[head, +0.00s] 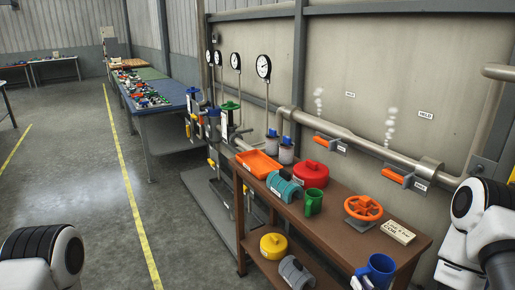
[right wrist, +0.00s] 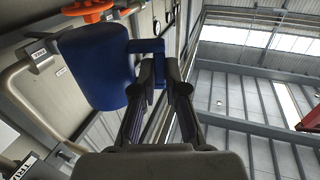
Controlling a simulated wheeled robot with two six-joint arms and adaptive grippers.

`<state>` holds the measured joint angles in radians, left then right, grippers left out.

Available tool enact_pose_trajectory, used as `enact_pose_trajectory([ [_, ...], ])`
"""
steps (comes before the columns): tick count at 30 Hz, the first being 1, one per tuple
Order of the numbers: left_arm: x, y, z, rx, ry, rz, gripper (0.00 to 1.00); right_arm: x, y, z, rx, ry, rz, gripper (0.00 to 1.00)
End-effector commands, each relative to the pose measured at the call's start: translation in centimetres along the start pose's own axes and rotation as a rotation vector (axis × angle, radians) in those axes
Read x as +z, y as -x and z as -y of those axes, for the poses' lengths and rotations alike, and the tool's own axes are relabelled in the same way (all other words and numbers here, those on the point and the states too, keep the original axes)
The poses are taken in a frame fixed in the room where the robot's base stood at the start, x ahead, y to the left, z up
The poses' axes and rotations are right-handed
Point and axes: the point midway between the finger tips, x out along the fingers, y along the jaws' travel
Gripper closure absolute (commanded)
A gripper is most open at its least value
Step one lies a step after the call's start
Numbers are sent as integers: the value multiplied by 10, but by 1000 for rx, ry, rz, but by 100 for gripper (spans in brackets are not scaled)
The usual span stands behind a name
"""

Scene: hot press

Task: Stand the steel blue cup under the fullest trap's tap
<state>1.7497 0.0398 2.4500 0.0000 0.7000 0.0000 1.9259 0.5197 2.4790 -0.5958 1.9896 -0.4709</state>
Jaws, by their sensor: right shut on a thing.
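The blue cup (head: 379,266) is at the lower right of the head view, at the near end of the brown bench. In the right wrist view the blue cup (right wrist: 92,67) fills the upper left. My right gripper (right wrist: 165,68) is shut on its handle. The steam traps (head: 222,125) stand along the wall beyond the bench, with small yellow taps (head: 211,162) low down; their fill levels are too small to read. My left gripper is out of view; only part of the left arm shows.
The brown bench (head: 399,245) holds an orange tray (head: 258,164), a red lidded pot (head: 311,174), a green mug (head: 314,201), an orange handwheel (head: 363,208) and a sign block (head: 398,232). A pipe runs along the wall. Open floor (head: 90,200) lies to the left.

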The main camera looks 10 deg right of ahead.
Motion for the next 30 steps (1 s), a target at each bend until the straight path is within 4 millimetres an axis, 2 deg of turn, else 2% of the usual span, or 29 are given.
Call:
enact_pose_trajectory([
  [1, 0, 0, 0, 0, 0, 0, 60, 4, -10, 22, -56, 8, 0, 100],
  [6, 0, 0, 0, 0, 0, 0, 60, 21, -42, 82, -161, 7, 3, 100],
  [9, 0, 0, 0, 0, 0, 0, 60, 28, -55, 110, -171, 4, 1, 100],
  [13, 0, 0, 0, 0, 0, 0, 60, 32, -69, 133, -139, 3, -4, 100],
  [16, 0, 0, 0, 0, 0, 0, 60, 31, -79, 134, -75, 0, -3, 100],
  [22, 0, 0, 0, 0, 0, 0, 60, 29, -86, 110, 51, -1, -1, 100],
  [30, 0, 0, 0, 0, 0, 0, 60, 29, -85, 108, 56, 0, 0, 100],
])
